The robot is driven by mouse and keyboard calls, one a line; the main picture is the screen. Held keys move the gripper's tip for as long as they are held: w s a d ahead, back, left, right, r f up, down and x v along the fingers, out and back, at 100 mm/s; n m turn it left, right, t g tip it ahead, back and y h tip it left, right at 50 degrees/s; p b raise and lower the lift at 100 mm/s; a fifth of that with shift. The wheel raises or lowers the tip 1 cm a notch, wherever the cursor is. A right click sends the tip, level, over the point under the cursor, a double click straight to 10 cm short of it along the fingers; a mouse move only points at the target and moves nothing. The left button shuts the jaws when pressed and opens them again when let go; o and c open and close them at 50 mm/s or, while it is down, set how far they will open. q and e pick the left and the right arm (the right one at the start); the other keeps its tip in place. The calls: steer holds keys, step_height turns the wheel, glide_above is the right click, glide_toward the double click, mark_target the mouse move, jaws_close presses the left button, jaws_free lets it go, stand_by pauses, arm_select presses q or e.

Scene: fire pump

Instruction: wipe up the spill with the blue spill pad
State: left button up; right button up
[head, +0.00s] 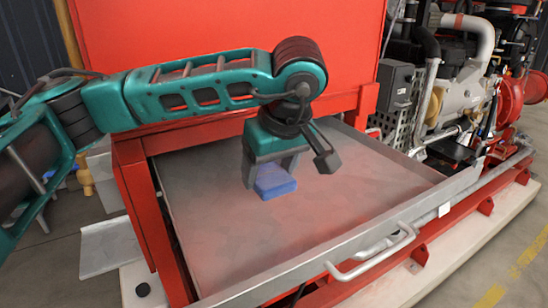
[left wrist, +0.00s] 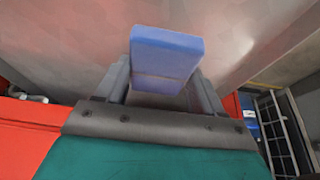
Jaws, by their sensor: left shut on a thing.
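The blue spill pad (head: 274,183) is a small blue block between the fingers of my left gripper (head: 270,182). The gripper is shut on it and points down over the grey metal tray (head: 370,185). In the left wrist view the pad (left wrist: 166,52) sticks out beyond the fingers of my left gripper (left wrist: 160,90). I cannot tell whether the pad touches the tray surface. No clear outline of a spill shows; the tray has faint reddish, blotchy tones that could be reflection. My right gripper is not in view.
A red cabinet (head: 230,40) stands behind the tray, with a red post (head: 150,215) at its left. A metal handle (head: 372,258) sticks out at the tray's front. Pump machinery (head: 470,85) stands at the right. The tray's right and front parts are clear.

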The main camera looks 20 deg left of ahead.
arm_select(q)
steer(key=shift+r, duration=0.9)
